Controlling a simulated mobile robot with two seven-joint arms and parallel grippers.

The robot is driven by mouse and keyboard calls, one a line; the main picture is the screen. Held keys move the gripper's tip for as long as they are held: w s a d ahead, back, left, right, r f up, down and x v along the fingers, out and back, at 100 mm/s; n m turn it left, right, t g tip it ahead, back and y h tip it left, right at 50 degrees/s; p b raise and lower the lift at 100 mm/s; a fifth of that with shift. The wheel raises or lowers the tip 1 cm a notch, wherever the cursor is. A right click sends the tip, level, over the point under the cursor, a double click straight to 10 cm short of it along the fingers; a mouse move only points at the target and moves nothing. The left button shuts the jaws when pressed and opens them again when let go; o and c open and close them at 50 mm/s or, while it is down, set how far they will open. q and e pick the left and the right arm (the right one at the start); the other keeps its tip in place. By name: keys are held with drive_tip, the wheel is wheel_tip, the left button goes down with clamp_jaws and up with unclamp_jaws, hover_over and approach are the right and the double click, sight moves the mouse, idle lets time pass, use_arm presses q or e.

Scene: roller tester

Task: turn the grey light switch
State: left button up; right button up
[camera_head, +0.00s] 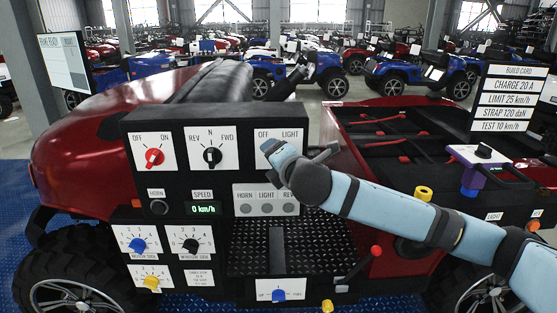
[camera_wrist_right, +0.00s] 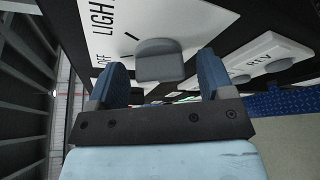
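The grey light switch (camera_wrist_right: 160,62) shows in the right wrist view as a rounded grey knob on the white OFF/LIGHT plate (camera_wrist_right: 120,25). In the head view this plate (camera_head: 291,134) is at the upper right of the black panel, and my right gripper hides the knob. My right gripper (camera_head: 271,149) is in front of the plate, its arm coming in from the right. In the wrist view its two blue fingers (camera_wrist_right: 160,73) are open, one on each side of the knob, with a gap visible on both sides. My left gripper is not in view.
The black panel also carries a red OFF/ON knob (camera_head: 153,157), a black REV/N/FWD knob (camera_head: 212,157) and a speed display reading 0 km/h (camera_head: 203,209). Below the gripper is a plate of round HORN, LIGHT and REV lamps (camera_head: 267,208). A red-tipped lever (camera_head: 376,251) stands lower right.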

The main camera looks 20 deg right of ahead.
drive_tip(key=a+b+v, duration=0.1)
drive_tip(key=b+v, duration=0.2)
drive_tip(key=v, duration=1)
drive_tip(key=shift+s+d, duration=0.45)
drive_tip(key=shift+r, duration=0.1)
drive_tip(key=s+a+f+m+g+y, duration=0.1)
drive_tip(key=a+f+m, duration=0.15)
drive_tip(key=f, duration=0.65)
drive_tip(key=a+f+m+g+y, duration=0.15)
drive_tip(key=f+m, duration=0.25)
drive_tip(key=f, duration=0.4)
drive_tip(key=s+a+f+m+g+y, duration=0.1)
drive_tip(key=a+f+m+y, duration=0.15)
drive_tip(key=f, duration=0.65)
drive_tip(key=s+d+f+m+h, duration=0.1)
drive_tip(key=s+d+f+m, duration=0.2)
drive_tip(key=s+f+m, duration=0.3)
drive_tip(key=s+d+f+m+g+h, duration=0.1)
drive_tip(key=s+f+m, duration=0.5)
drive_tip(key=s+f, duration=0.7)
wheel_tip(320, 180, down, 5)
drive_tip(key=shift+s+d+r+h, duration=0.1)
drive_tip(key=shift+s+d+h, duration=0.15)
drive_tip(key=shift+d+h, duration=0.55)
